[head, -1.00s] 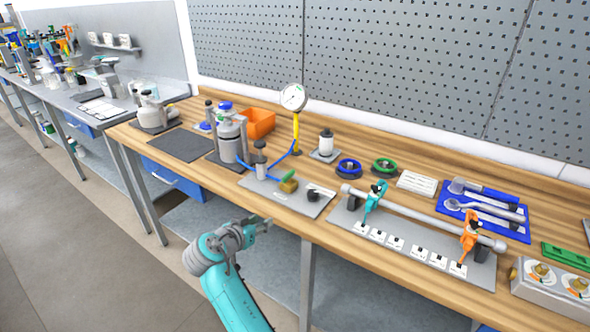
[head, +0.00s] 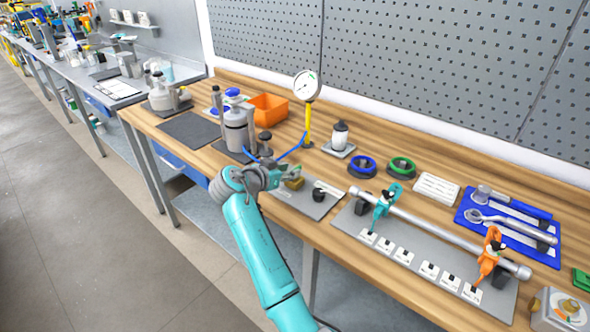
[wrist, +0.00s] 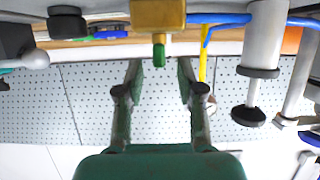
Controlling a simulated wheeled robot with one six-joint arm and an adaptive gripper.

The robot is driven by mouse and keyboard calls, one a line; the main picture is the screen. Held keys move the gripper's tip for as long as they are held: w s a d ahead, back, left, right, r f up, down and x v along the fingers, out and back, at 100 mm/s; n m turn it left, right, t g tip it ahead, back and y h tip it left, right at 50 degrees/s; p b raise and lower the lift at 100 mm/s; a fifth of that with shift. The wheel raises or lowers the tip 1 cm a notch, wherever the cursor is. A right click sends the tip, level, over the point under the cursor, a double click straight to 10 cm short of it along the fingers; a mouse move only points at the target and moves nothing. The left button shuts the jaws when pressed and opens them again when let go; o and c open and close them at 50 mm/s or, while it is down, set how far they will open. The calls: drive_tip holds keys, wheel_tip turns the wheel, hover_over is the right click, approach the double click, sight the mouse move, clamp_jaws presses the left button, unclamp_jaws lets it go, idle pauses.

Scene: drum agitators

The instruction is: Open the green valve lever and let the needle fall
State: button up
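The brass-yellow valve block (head: 294,184) sits on a grey plate near the bench's front edge, partly hidden by my gripper. In the wrist view the valve block (wrist: 158,14) is at the top, with a short green lever (wrist: 159,54) pointing toward me. My gripper (wrist: 160,72) is open, its two fingers on either side of the lever's line, with clear gaps. In the head view my gripper (head: 290,173) is just in front of the valve. The round white gauge (head: 306,86) stands behind on a yellow stem; its needle is too small to read.
A grey cylinder (head: 236,130) stands left of the valve, with blue hose running toward the gauge. A black knob (head: 319,194) is close on the valve's right. A rail with teal (head: 384,204) and orange (head: 491,252) clamps lies farther right.

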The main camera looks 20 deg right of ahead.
drive_tip(key=shift+x, duration=1.75)
clamp_jaws()
